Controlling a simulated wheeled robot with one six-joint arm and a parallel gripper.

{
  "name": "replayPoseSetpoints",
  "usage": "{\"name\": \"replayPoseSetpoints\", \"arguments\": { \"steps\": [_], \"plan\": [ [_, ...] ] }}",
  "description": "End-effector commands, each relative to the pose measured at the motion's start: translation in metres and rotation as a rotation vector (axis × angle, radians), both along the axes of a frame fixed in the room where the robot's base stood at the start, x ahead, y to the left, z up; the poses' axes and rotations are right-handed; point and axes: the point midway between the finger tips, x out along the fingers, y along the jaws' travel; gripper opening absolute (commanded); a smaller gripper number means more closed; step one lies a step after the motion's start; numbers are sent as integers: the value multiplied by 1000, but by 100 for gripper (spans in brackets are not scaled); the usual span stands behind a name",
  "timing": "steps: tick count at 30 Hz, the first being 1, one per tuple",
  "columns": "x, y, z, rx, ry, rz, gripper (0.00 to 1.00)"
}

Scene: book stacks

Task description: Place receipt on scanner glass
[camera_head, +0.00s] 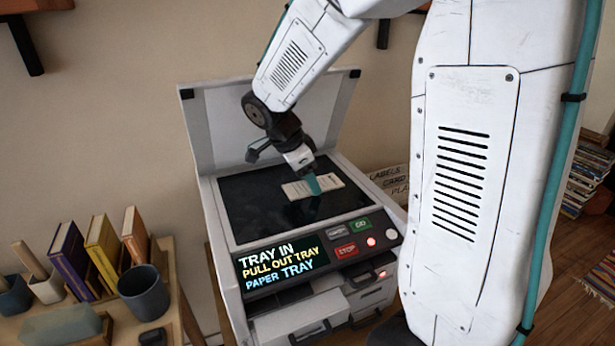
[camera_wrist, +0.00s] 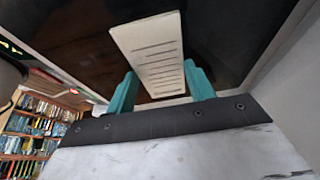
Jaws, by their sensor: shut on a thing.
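The receipt (camera_head: 311,187) is a small white printed slip over the dark scanner glass (camera_head: 248,203), right of its middle in the head view. My gripper (camera_head: 313,181) has teal fingers and is shut on the receipt from above. In the wrist view the receipt (camera_wrist: 151,55) sticks out between the two teal fingertips (camera_wrist: 161,88), with dark glass behind it. I cannot tell whether the receipt touches the glass. The scanner lid (camera_head: 215,120) stands open behind the glass.
The scanner's front panel (camera_head: 285,268) shows lit text, a green button (camera_head: 361,224) and a red button (camera_head: 346,251). A paper tray (camera_head: 300,318) is below. A desk at left holds books (camera_head: 102,240) and a dark cup (camera_head: 144,292). A cardboard sign (camera_head: 390,180) stands at right.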

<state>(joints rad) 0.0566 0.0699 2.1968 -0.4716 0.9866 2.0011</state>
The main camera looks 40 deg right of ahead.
Motion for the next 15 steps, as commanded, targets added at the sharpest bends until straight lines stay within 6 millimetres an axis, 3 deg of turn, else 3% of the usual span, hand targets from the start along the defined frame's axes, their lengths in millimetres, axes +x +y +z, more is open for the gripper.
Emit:
{"name": "replayPoseSetpoints", "arguments": {
  "steps": [1,3,11,15],
  "plan": [
    [0,0,0,0,0,0,62],
    [0,0,0,0,0,0,75],
    [0,0,0,0,0,0,75],
    [1,4,11,0,-3,1,75]
  ]
}}
